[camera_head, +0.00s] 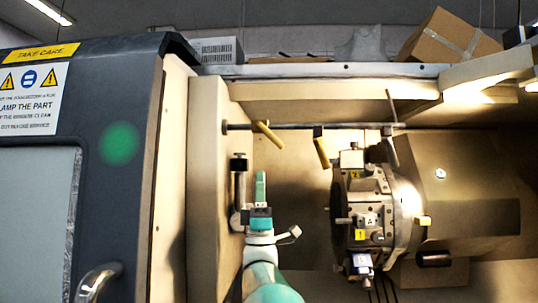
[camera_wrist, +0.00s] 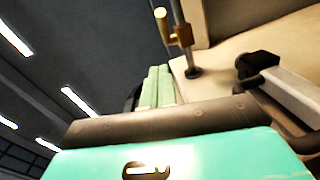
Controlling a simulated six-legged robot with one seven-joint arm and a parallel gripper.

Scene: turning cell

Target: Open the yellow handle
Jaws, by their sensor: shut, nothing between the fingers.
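Two yellow handles hang from a horizontal rod inside the machine in the head view: a left one (camera_head: 268,134) and a right one (camera_head: 321,152). I cannot tell which one the task means. Both tilt down from the rod. My gripper (camera_head: 260,180) is below the left handle, apart from it, with its green fingers pointing up, shut and empty. In the wrist view the shut fingers of my gripper (camera_wrist: 156,78) point up towards a yellow handle (camera_wrist: 162,22) on a metal rod, with a gap between them.
A black-and-metal bracket (camera_head: 239,178) stands just left of my gripper. The tool turret (camera_head: 365,215) is to the right. The dark machine door (camera_head: 120,190) with a metal grip (camera_head: 97,282) is at left. Open room lies between gripper and turret.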

